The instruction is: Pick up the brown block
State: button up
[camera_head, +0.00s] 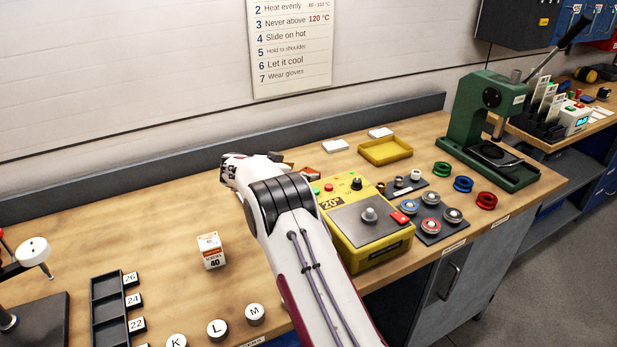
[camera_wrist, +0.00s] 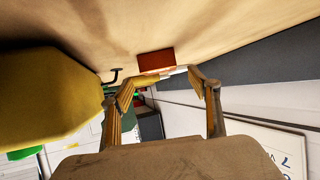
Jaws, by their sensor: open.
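A small reddish-brown block (camera_wrist: 157,61) lies on the wooden bench in the wrist view, ahead of my gripper (camera_wrist: 162,84) and roughly in line with the gap between its fingers. The fingers are apart, with no block held between them. In the head view, a small orange-brown piece (camera_head: 311,174) shows just behind the yellow heater; it appears to be the same block, but it is too small to be sure. My white arm covers part of that area, and my gripper is mostly hidden behind the wrist there.
The yellow heater (camera_head: 368,243) stands right of my arm and looms close at left in the wrist view (camera_wrist: 45,100). A yellow tray (camera_head: 385,152) and white cards (camera_head: 335,146) lie behind. An orange-white box (camera_head: 211,251) stands left. The back upstand (camera_head: 130,182) runs behind.

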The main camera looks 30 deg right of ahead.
aim_at(309, 172)
jog(key=shift+f+x, duration=0.25)
jog(key=shift+x, duration=2.25)
jog(key=shift+c, duration=0.3)
grip_shut()
jog(key=shift+r, duration=0.15)
